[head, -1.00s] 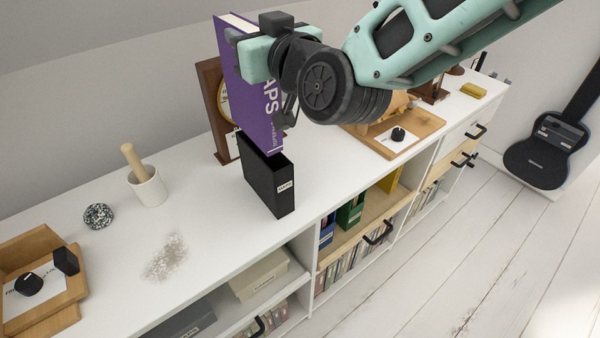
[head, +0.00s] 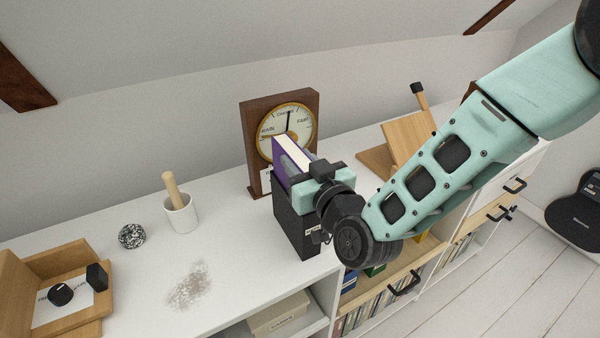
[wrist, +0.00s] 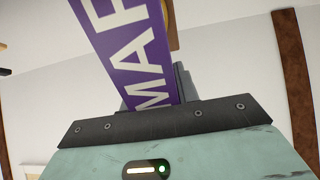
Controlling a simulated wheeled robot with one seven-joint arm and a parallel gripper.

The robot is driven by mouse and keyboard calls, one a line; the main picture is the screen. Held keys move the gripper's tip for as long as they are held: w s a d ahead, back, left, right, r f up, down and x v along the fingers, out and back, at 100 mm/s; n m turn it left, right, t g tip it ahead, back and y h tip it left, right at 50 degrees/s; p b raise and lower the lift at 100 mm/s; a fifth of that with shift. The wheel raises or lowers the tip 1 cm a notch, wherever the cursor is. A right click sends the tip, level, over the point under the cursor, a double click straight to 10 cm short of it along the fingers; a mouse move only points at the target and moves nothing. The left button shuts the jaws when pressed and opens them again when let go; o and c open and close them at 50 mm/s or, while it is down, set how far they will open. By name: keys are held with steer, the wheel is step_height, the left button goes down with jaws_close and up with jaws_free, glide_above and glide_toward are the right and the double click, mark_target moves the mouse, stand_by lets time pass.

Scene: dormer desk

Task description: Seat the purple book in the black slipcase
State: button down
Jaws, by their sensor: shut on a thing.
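The purple book (head: 280,160) stands upright, its lower part inside the black slipcase (head: 291,225) and its top and pale page edges above the rim. My gripper (head: 303,179) is shut on the upper part of the book, close above the slipcase. The arm hides part of the book and of the slipcase's right side. In the wrist view the book (wrist: 135,50) shows its white title letters beyond the gripper body. The slipcase stands on the white cabinet top. How deep the book sits cannot be told exactly.
A white mortar with a pestle (head: 181,213), a speckled ball (head: 132,236) and a wooden tray (head: 75,257) are at left. A wooden stand (head: 408,140) is at right. The cabinet top's front edge is near the slipcase.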

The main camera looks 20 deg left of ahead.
steer(key=shift+f, duration=1.45)
steer(key=shift+f, duration=0.15)
steer(key=c, duration=1)
jaws_free()
steer(key=shift+c, duration=0.2)
steer(key=b+v, duration=0.3)
steer(key=v, duration=0.9)
